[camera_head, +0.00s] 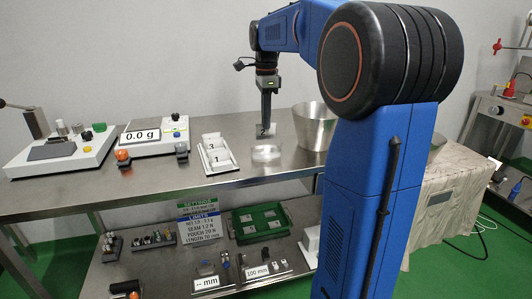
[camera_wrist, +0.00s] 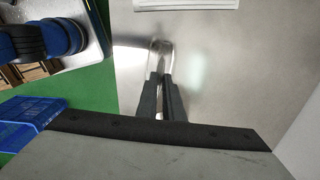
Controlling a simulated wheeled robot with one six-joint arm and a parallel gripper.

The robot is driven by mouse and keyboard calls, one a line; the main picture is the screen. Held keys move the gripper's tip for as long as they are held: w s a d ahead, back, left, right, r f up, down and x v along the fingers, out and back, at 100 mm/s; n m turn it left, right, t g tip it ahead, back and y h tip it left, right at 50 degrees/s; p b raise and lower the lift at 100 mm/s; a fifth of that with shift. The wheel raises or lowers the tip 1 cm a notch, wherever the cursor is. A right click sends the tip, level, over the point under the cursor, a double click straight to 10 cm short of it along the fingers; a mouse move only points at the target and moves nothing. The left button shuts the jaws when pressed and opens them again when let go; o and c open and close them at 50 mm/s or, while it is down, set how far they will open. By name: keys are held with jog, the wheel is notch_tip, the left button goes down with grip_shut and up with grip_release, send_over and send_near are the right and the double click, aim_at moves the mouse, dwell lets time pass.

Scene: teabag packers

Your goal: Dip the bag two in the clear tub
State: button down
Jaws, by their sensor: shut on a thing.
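My gripper (camera_head: 266,120) points straight down above the steel table and is shut on bag two (camera_head: 263,131), a small pale bag with a "2" on it. The bag hangs upright just above the clear tub (camera_head: 267,154), a low round see-through dish; I cannot tell whether its lower edge is inside the rim. In the wrist view, my gripper's dark fingers (camera_wrist: 164,85) come together in front of a clear curved rim (camera_wrist: 160,44), which looks like the tub. The bag is hidden or too thin to make out there.
A white rack (camera_head: 228,164) with bags marked 3 and 1 stands left of the tub. A metal bucket (camera_head: 315,130) stands close on the right. A scale (camera_head: 152,138) reads 0.0 g further left. The lower shelf holds a green tray (camera_head: 284,235).

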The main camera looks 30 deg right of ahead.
dwell(0.3)
jog(key=shift+r, duration=2.5)
